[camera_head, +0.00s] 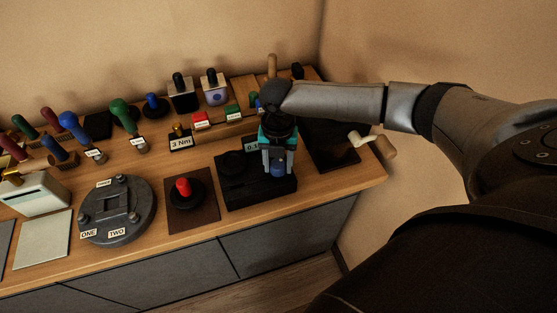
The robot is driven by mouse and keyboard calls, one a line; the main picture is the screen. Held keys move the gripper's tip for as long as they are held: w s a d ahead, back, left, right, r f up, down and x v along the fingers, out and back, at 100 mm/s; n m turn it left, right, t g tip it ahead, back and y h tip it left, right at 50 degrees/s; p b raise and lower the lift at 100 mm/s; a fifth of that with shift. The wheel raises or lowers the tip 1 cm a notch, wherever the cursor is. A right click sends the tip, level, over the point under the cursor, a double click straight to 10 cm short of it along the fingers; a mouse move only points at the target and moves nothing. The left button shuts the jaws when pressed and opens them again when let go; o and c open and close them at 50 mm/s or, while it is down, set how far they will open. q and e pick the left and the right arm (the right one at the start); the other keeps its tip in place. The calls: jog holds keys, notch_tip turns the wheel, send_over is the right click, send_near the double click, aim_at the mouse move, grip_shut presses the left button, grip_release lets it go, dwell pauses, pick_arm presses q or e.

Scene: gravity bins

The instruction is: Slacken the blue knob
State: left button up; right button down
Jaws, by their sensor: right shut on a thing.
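The blue knob (278,169) is on a black block (256,196) near the right end of the wooden bench. My right gripper (278,163) points down over it, its two grey fingers on either side, and is shut on the knob. The gripper hides the top of the knob. A round black part (233,164) is on the same block, left of the knob. A label behind the block is partly covered by my gripper. My left gripper is not in view.
Left of the block, a red knob (183,187) stands on a brown plate. A round grey fixture (118,232) is further left. Several coloured-handled tools, including a green-handled one (121,113), stand behind. A cream-handled crank (360,140) is to the right, by a wall corner.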

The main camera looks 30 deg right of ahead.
jog(key=n, duration=0.3)
jog(key=shift+n+p, duration=0.4)
jog(key=n, duration=0.3)
jog(key=shift+s+f+n, duration=0.1)
jog(key=shift+f+n, duration=0.05)
jog(key=shift+n, duration=0.25)
jog(key=shift+c, duration=2.2)
grip_release()
jog(key=shift+a, duration=0.15)
jog(key=shift+r+p, duration=0.2)
jog(key=shift+p, duration=0.1)
